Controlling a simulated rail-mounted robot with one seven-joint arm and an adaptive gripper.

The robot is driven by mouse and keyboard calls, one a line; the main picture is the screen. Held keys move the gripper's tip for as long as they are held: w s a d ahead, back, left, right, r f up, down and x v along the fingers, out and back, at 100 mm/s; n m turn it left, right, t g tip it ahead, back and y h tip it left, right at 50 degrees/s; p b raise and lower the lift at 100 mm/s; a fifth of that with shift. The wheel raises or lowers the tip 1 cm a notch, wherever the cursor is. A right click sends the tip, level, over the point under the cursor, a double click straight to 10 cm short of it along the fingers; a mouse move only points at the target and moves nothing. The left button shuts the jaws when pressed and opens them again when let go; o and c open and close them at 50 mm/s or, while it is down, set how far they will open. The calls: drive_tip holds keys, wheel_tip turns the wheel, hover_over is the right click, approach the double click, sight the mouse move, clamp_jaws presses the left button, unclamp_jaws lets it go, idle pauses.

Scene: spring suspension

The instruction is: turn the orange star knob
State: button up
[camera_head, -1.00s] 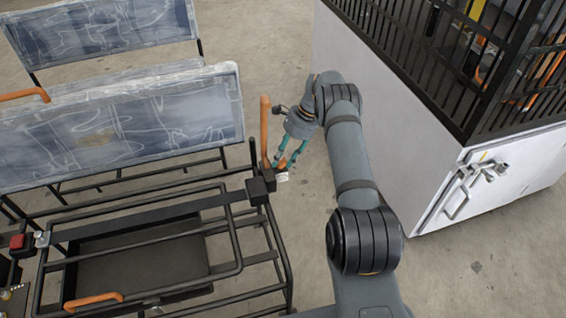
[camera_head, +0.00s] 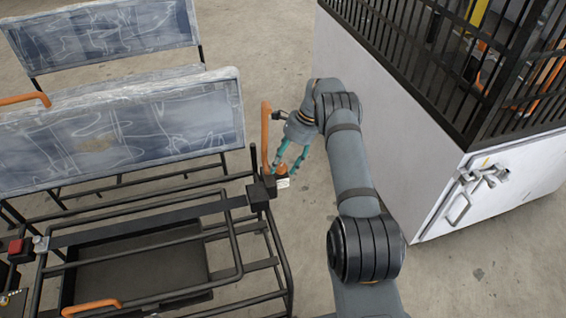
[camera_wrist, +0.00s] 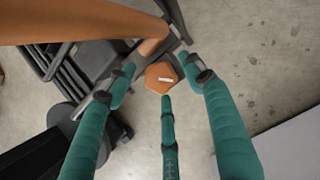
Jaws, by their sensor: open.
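The orange star knob (camera_wrist: 161,77) has a pale bar mark on its face and sits at the frame's corner. In the head view the knob (camera_head: 281,169) is partly hidden by my fingers. My gripper (camera_head: 289,163) has teal fingers and is open. In the wrist view my gripper (camera_wrist: 165,85) has its fingers spread, one on the left, one on the right and one below the knob. Whether any finger touches the knob cannot be told.
An orange lever (camera_head: 265,137) stands upright just left of my gripper, and its orange bar crosses the wrist view (camera_wrist: 80,20). A white cabinet (camera_head: 400,130) with a black cage stands right of my arm.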

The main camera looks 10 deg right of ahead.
drive_tip(key=v, duration=1.2)
idle(0.3)
drive_tip(key=x, duration=1.2)
drive_tip(key=shift+s+f, duration=0.1)
drive_tip(key=shift+f, duration=0.05)
drive_tip(key=shift+p, duration=0.4)
drive_tip(key=shift+d+b, duration=0.1)
drive_tip(key=shift+b, duration=0.25)
